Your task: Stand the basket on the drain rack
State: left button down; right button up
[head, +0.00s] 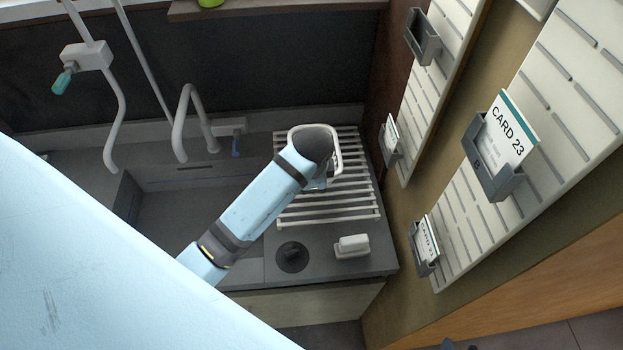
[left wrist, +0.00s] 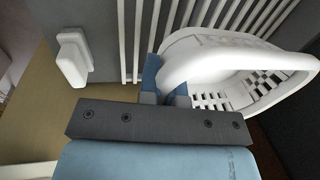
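The white basket (head: 338,152) is at the drain rack, partly hidden behind my left wrist in the head view. In the left wrist view, the slotted basket (left wrist: 245,92) with its thick curved handle fills the upper right. My left gripper (left wrist: 166,90) has its two fingers close around the near end of the handle and appears shut on it. The drain rack (head: 330,209) is a set of white bars on the counter; its bars also show in the left wrist view (left wrist: 136,40). The basket is over the bars, but I cannot tell whether it touches them. My right gripper is out of view.
A small white block-like object (head: 352,245) sits on the counter in front of the rack, beside a dark round fitting (head: 292,257). The sink and grey faucet (head: 183,125) are to the left. A wall with card holders (head: 493,165) stands close on the right.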

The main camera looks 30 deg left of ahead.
pick_arm(q)
notch_tip(320, 180, down, 10)
jog(key=shift+d, duration=0.1)
dwell(0.4)
jog(key=c, duration=1.3)
grip_release()
jog(key=shift+f, duration=0.1)
